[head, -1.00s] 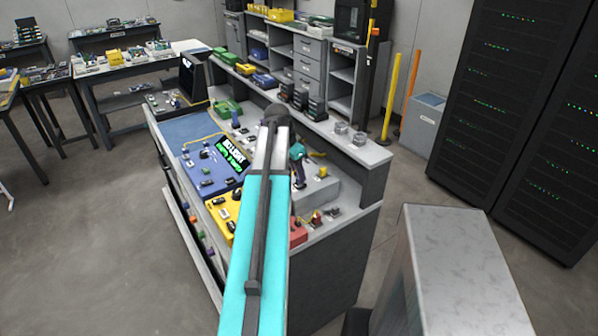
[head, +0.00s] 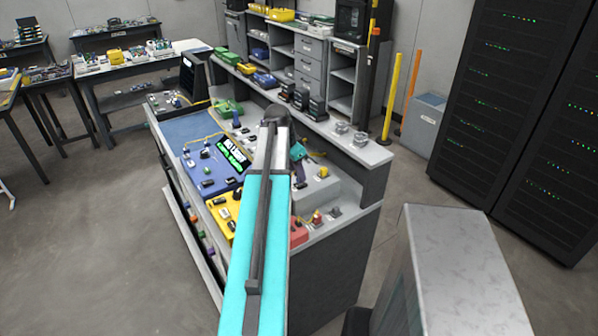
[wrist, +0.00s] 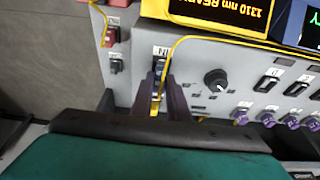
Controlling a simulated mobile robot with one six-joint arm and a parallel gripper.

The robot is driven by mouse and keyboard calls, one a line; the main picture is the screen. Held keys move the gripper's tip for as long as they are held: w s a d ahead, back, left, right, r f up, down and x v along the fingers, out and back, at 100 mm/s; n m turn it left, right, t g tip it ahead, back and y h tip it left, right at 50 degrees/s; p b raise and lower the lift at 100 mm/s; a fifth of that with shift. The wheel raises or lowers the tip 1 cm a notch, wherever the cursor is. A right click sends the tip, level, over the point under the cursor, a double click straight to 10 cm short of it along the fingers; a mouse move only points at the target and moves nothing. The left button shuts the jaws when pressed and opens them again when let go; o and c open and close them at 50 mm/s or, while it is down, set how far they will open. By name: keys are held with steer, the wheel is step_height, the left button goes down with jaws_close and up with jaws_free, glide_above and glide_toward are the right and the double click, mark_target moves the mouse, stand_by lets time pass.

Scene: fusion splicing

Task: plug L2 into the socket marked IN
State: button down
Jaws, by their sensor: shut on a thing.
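In the wrist view, the two dark purple fingers of my gripper (wrist: 160,79) are closed around a small connector with a yellow cable (wrist: 157,106). The fingers cover most of the connector, and I cannot read its own mark. The fingertips are at a dark socket block with a white label (wrist: 161,51), too blurred to read. I cannot tell whether the connector is in that socket or just in front of it. I cannot make out the IN mark in either view.
A yellow-framed display (wrist: 215,12) stands above the grey panel, with a black knob (wrist: 215,80) below it. Several purple connectors (wrist: 268,119) line the panel's right side. A red module (wrist: 112,35) is at the left. The yellow cable loops close to my fingers.

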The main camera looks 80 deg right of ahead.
steer(key=shift+f, duration=0.5)
stand_by(0.5)
steer(key=c, duration=1.6)
jaws_free()
steer(key=shift+r, duration=0.15)
steer(key=shift+b+v, duration=1.6)
steer(key=shift+v, duration=5.2)
steer(key=shift+w, duration=0.1)
